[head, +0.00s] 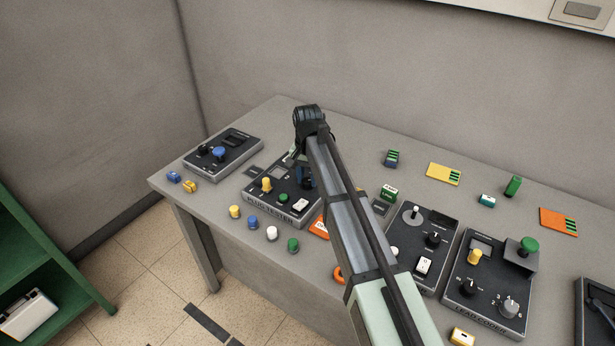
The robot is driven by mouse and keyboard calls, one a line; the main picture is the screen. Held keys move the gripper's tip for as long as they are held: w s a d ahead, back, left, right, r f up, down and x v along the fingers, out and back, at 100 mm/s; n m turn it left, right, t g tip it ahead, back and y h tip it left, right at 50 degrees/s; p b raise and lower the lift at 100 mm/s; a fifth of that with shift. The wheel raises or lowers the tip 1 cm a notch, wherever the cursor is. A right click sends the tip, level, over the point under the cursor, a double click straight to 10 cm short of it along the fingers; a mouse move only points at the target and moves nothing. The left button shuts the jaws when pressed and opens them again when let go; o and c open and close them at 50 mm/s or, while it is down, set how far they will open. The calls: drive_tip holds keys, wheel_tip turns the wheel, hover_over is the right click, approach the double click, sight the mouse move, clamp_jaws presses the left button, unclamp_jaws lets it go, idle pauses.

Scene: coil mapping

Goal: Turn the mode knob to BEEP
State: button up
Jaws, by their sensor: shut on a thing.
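The plug tester (262,203) is a dark box on the table, left of centre, with a yellow knob (267,184), a green button (283,197) and a white rocker switch (300,205). My gripper (306,182) is low over the far right part of this box, pointing down, partly covered by my arm. It is shut on a small part there, which looks to be the mode knob. That knob is hidden by the fingers and arm, so its pointer is not visible. A BEEP mark cannot be read.
A box with a blue knob (219,152) stands to the left. Loose coloured caps line the front edge. Coloured cards and small blocks lie at the back right.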

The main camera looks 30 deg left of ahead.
sight(307, 180)
drive_tip(key=c, duration=0.4)
drive_tip(key=shift+n, duration=0.7)
drive_tip(key=o, duration=1)
drive_tip(key=shift+o, duration=0.2)
wheel_tip(307, 180, up, 14)
drive_tip(key=shift+f, duration=0.15)
